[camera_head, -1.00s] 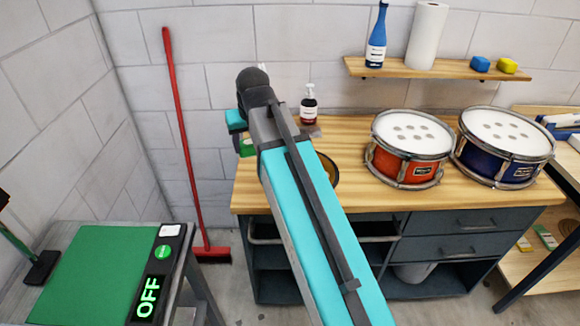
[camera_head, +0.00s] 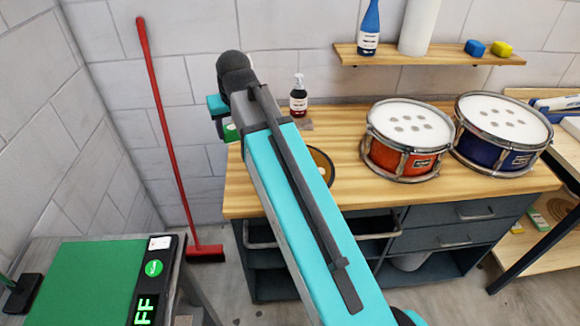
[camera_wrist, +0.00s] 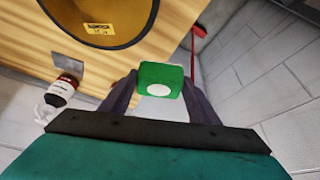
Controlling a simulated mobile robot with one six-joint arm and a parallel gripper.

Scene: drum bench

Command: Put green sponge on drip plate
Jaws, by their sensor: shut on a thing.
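The green sponge (camera_wrist: 160,74) with a white round mark is held between the fingertips of my gripper (camera_wrist: 160,90) in the wrist view. In the head view the sponge (camera_head: 230,132) shows under my gripper (camera_head: 221,112), at the left end of the wooden bench, partly hidden by my arm. A small flat grey square plate (camera_wrist: 82,48), which looks like the drip plate, lies on the bench beside a dark red pump bottle. In the head view this plate (camera_head: 306,125) is bare and to the right of my gripper, apart from the sponge.
The pump bottle (camera_head: 298,97) stands close by the plate. Orange (camera_head: 408,138) and blue (camera_head: 502,140) drums fill the bench's right. A shelf (camera_head: 430,55) hangs above; a red broom (camera_head: 166,125) leans left.

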